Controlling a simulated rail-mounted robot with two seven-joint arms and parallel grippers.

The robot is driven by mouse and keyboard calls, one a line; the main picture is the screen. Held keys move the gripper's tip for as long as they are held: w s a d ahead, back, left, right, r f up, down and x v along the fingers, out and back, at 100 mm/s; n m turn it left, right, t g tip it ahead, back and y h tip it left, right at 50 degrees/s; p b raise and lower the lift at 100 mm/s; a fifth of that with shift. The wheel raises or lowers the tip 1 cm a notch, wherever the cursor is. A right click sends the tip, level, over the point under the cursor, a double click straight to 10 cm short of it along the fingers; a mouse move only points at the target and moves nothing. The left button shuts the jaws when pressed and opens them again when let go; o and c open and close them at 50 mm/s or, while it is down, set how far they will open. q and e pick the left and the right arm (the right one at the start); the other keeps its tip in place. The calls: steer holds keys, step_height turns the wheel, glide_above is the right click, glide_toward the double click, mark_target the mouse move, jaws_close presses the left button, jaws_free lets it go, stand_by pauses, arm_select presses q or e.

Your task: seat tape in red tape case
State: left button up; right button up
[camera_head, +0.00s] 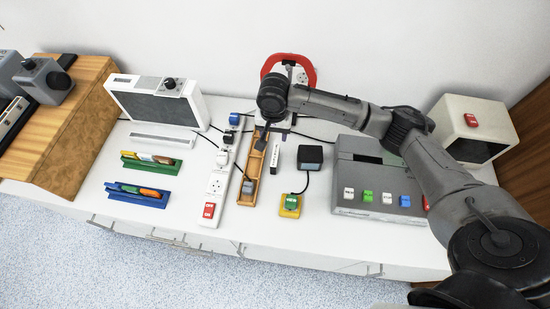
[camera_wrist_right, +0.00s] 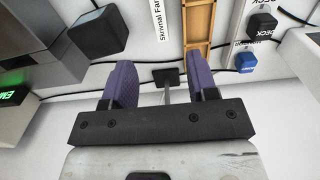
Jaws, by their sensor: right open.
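I cannot pick out a tape or a red tape case with certainty. Red things in the head view are a rounded red frame (camera_head: 311,70) at the wall behind my arm, a small red block (camera_head: 471,120) on a cream box, and a red piece (camera_head: 426,203) at the right end of a grey device (camera_head: 350,180). My right gripper (camera_head: 262,140) is over the far part of a narrow wooden tray (camera_head: 247,208). In the wrist view its purple fingers (camera_wrist_right: 152,82) are apart, with nothing held between them. My left gripper is not in view.
A white power strip (camera_head: 219,180) with plugs lies left of the wooden tray. A black adapter (camera_head: 310,155) and yellow-green block (camera_head: 290,205) are on its right. Green (camera_head: 150,164) and blue (camera_head: 137,196) holders lie left. A white radio-like box (camera_head: 158,100) stands behind. Cables cross the table.

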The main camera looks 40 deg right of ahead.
steer(key=b, duration=0.2)
glide_above(275, 156)
step_height(275, 156, down, 8)
steer(key=shift+w+a+f, duration=0.1)
steer(key=shift+w+f, duration=0.05)
steer(key=shift+f+b, duration=0.75)
steer(key=shift+f, duration=1.9)
steer(key=shift+c, duration=0.4)
jaws_close()
